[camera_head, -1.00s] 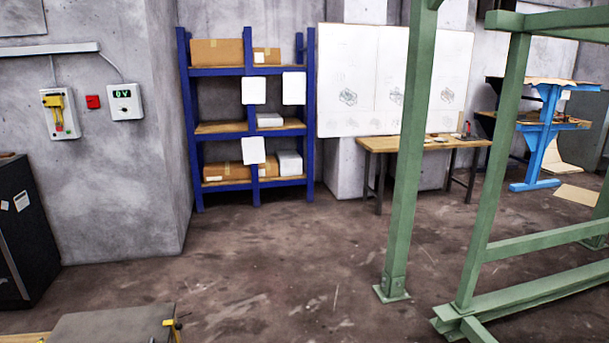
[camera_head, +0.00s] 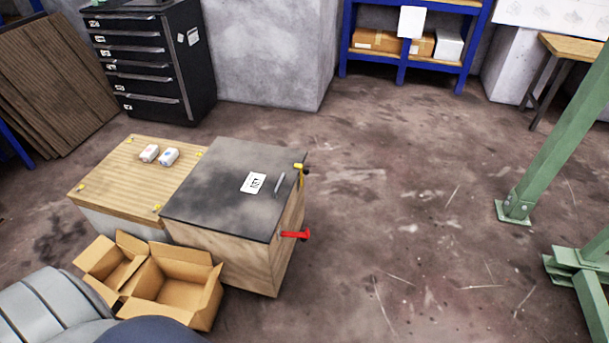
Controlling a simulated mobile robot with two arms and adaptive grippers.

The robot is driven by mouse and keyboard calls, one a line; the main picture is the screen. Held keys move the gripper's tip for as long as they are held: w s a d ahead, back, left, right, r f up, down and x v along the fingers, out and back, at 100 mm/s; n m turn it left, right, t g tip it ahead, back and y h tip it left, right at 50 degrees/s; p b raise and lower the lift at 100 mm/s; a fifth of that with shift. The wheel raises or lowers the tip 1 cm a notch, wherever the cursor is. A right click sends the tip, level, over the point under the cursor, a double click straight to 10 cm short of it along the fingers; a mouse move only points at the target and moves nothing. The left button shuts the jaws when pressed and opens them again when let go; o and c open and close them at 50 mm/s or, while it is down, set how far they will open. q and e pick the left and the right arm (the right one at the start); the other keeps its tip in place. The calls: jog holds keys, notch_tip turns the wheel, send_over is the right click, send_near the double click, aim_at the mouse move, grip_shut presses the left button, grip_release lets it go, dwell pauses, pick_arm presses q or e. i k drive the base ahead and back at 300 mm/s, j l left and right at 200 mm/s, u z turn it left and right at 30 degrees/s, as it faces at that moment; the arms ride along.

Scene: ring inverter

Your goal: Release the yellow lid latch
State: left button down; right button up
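A wooden crate with a dark grey lid (camera_head: 225,190) stands on the floor left of the middle. The lid lies flat and closed. The yellow lid latch (camera_head: 300,170) is small and sits at the lid's far right edge, upper part on the lid and lower part down the crate's side. Whether it is fastened is too small to tell. A red handle (camera_head: 295,235) sticks out of the crate's right side. Neither of my grippers shows in the head view.
A lower wooden-topped box (camera_head: 120,180) with two small white items adjoins the crate's left. Open cardboard boxes (camera_head: 180,275) stand in front. A black drawer cabinet (camera_head: 150,65) is behind. A green frame (camera_head: 560,135) stands at right. Floor (camera_head: 400,220) right of the crate is clear.

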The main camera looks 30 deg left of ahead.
aim_at(306, 170)
jog(key=i+j, duration=0.15)
jog(key=i, duration=0.45)
jog(key=i+j, duration=0.1)
jog(key=i, duration=0.5)
jog(key=u, duration=1.6)
